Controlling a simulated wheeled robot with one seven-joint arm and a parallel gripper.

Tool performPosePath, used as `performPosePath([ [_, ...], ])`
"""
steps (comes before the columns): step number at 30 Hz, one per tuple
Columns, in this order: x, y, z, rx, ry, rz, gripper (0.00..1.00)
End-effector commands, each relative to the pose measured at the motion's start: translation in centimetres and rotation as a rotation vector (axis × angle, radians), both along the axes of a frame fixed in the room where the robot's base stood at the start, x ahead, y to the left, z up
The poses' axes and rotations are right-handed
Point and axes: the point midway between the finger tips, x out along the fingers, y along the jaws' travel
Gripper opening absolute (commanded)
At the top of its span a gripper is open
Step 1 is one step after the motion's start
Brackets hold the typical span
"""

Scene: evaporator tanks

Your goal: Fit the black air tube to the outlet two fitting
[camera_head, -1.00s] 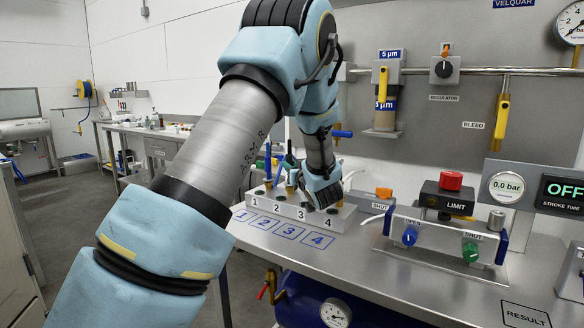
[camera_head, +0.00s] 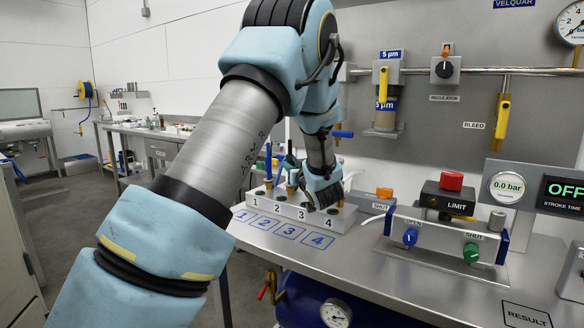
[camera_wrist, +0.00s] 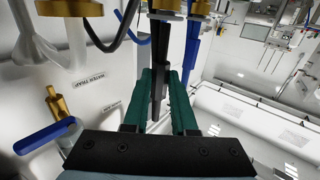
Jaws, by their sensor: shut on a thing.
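In the wrist view the green fingers of my gripper (camera_wrist: 160,74) are shut on the black air tube (camera_wrist: 158,92), which runs between them toward a brass fitting (camera_wrist: 166,6) at the top edge. I cannot tell whether the tube's end is on that fitting. A blue tube (camera_wrist: 191,48) stands beside it under another brass fitting (camera_wrist: 201,7). In the head view the white outlet block (camera_head: 291,210), numbered 1 to 4, sits on the bench. My wrist is over its right half, and my arm hides my fingers and the tube's end. A blue tube (camera_head: 268,160) stands at the block's left.
A blue valve handle (camera_wrist: 43,136) and a brass valve (camera_wrist: 57,102) are close to my gripper's left in the wrist view. The LIMIT valve box (camera_head: 445,200) and valve stand (camera_head: 444,246) are right of the block. The bench front with printed numbers (camera_head: 291,232) is clear.

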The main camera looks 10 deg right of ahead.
Motion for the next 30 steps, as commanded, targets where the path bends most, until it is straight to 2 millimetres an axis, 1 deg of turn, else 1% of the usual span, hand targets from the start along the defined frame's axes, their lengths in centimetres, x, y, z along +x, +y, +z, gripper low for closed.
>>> performPosePath([
  [30, 0.0, 0.0, -2.2, 0.001, 0.0, 0.0, 0.0],
])
